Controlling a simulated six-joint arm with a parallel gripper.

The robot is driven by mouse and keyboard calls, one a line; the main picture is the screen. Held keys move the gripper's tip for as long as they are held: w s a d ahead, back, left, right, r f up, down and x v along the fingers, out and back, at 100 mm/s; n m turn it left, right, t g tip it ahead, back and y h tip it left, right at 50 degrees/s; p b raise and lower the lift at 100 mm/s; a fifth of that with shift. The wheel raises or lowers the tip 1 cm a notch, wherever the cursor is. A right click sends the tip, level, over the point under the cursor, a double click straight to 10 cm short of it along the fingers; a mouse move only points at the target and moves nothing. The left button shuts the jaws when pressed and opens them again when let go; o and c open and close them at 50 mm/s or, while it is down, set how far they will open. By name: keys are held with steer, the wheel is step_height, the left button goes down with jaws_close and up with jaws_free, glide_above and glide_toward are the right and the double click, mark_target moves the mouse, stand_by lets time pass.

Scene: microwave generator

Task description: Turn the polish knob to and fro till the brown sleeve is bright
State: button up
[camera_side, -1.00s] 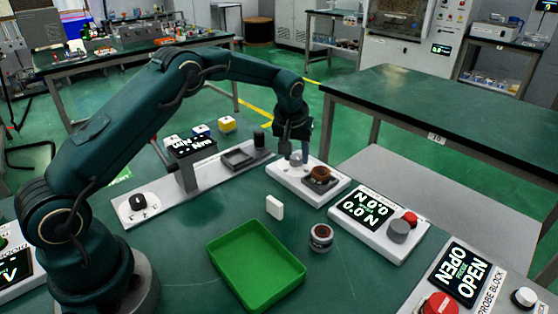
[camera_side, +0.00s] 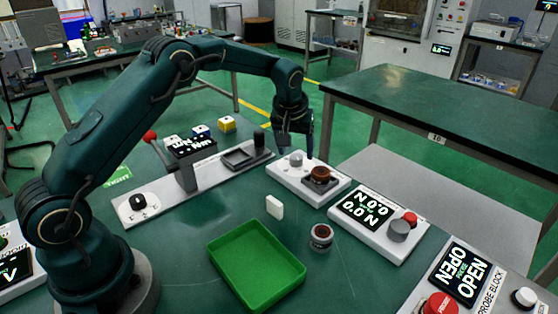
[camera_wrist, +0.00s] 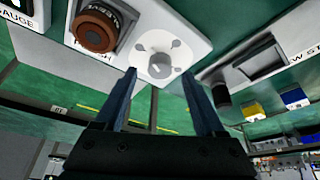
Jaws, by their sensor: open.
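In the wrist view, the knob (camera_wrist: 160,65) lies between and beyond my fingertips, on a white dial plate. The sleeve (camera_wrist: 94,32) is at upper left there, dull brown with a dark centre. My gripper (camera_side: 296,145) points down above the knob; it also shows in the wrist view (camera_wrist: 157,75). It is open and empty, its fingers apart from the knob.
A long white station with a display (camera_side: 191,147) and red-tipped lever is to the left. A white display block (camera_side: 380,228) stands to the right.

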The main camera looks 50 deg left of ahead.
steer(key=shift+v, duration=1.4)
steer(key=shift+x, duration=2.55)
jaws_close()
steer(key=shift+m, duration=0.3)
